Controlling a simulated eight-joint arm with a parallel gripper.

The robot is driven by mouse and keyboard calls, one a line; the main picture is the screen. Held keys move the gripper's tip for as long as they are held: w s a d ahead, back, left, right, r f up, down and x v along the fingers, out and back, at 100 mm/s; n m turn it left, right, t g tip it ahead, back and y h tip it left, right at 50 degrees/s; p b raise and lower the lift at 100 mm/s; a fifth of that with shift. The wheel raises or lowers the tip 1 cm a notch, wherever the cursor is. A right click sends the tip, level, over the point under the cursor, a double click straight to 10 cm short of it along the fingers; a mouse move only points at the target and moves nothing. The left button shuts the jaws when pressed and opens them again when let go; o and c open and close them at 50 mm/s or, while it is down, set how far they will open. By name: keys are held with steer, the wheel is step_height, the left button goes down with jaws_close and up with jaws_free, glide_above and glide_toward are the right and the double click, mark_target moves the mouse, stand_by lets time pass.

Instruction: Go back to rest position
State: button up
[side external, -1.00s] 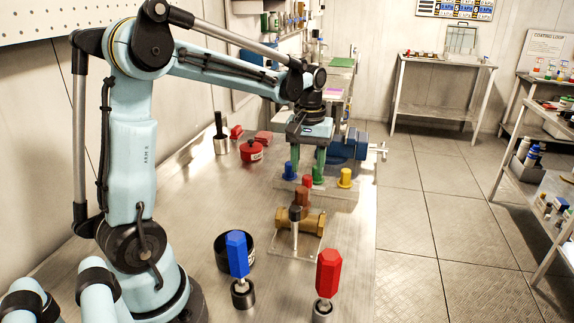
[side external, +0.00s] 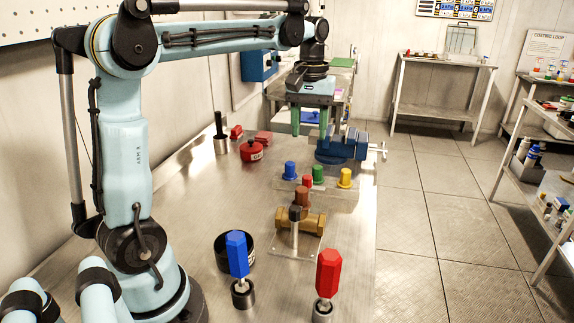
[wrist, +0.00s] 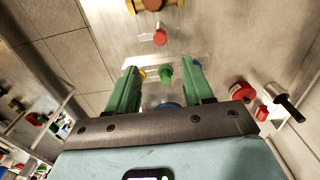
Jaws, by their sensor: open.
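My gripper (side external: 309,128) has two green fingers, which hang apart above the workbench. Nothing is between them. In the side view it is above and behind a clear block (side external: 322,191) that carries a blue knob (side external: 290,170), a green knob (side external: 318,175) and a yellow knob (side external: 345,178). A red knob (side external: 307,181) is in front of them. In the wrist view my open fingers (wrist: 155,85) frame the green knob (wrist: 166,74) from above, with a gap below them.
A blue vise (side external: 343,147) stands just behind the block. A brass valve (side external: 313,222), a black bowl (side external: 232,248), a blue-handled tool (side external: 237,256) and a red-handled tool (side external: 328,272) stand nearer the camera. A red pot (side external: 252,151) is to the left. The air above the bench is clear.

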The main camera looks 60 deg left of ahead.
steer(key=s+d+f+m+t, duration=0.7)
steer(key=s+d+f+m, duration=0.1)
steer(key=d, duration=0.5)
steer(key=shift+s+m, duration=0.6)
steer(key=shift+s, duration=0.1)
